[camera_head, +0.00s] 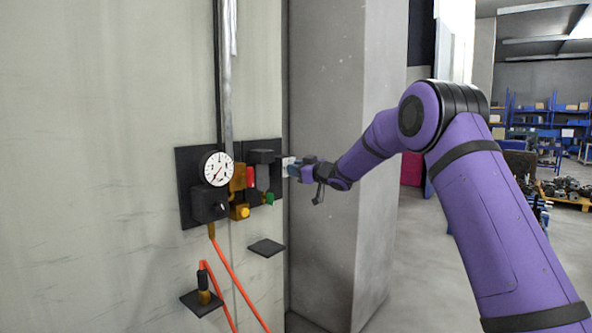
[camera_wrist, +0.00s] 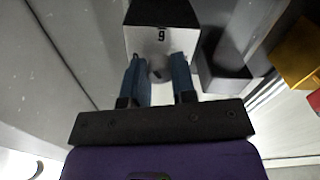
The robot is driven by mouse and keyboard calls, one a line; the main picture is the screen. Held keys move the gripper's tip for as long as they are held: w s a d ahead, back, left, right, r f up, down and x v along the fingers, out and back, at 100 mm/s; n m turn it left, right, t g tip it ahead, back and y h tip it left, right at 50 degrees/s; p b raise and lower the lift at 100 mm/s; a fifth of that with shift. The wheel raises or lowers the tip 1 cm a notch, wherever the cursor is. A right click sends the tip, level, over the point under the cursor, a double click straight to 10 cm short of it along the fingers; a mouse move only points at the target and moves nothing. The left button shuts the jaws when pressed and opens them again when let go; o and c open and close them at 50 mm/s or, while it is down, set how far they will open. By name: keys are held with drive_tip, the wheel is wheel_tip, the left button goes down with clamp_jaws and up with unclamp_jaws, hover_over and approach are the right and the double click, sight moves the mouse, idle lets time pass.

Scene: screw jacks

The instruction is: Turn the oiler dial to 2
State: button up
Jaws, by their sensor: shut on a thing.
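The oiler dial shows in the wrist view as a white face (camera_wrist: 162,44) with one dark digit, a 6 or a 9, under a black block (camera_wrist: 161,12). In the head view it is a small white patch (camera_head: 287,162) at the right edge of the dark panel. My gripper (camera_wrist: 158,70) has its blue fingers at the lower part of the white piece, shut on it. In the head view my gripper (camera_head: 292,169) reaches it from the right. The other digits and any pointer are hidden or too small to tell.
The dark wall panel (camera_head: 188,158) carries a round gauge (camera_head: 217,168), a red cylinder (camera_head: 250,177), a green part (camera_head: 270,198) and a yellow knob (camera_head: 240,212). A grey pillar (camera_head: 325,90) stands close behind my gripper. A small black shelf (camera_head: 266,247) sits below.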

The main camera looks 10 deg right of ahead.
drive_tip(key=n, duration=1.1)
drive_tip(key=shift+n, duration=0.4)
drive_tip(key=shift+f, duration=0.1)
drive_tip(key=o, duration=0.9)
drive_tip(key=shift+s, duration=0.1)
drive_tip(key=v, duration=1)
drive_tip(key=shift+s+d, duration=0.2)
drive_tip(key=shift+s, duration=0.1)
